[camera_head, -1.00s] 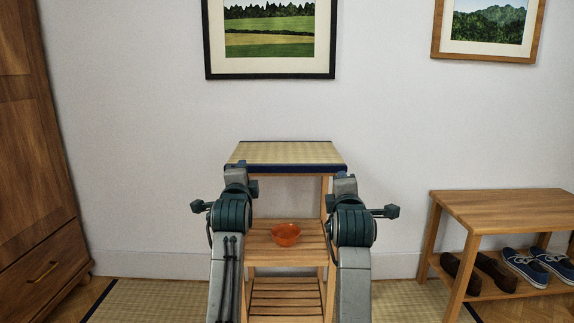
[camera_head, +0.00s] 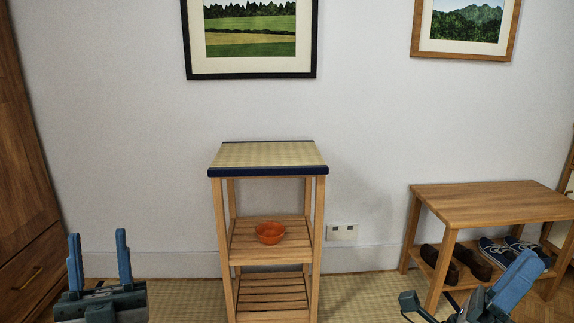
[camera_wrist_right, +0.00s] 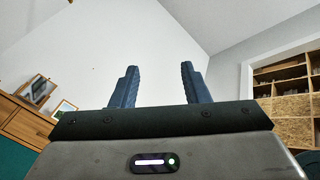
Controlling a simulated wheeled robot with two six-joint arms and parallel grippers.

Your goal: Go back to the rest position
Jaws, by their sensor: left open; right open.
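My left gripper (camera_head: 100,262) is at the lower left of the head view, its two blue fingers upright, apart and empty. My right gripper (camera_head: 508,288) is at the lower right of the head view, tilted, in front of the shoe bench. In the right wrist view its two fingers (camera_wrist_right: 158,88) stand apart with nothing between them, against wall and ceiling. Both grippers are clear of the wooden shelf stand in the middle.
The shelf stand (camera_head: 268,154) has a bare mat-covered top and an orange bowl (camera_head: 270,233) on its middle shelf. A wooden bench (camera_head: 490,203) with shoes (camera_head: 470,262) stands at right. A wooden cabinet (camera_head: 25,215) is at left. Tatami floor lies between.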

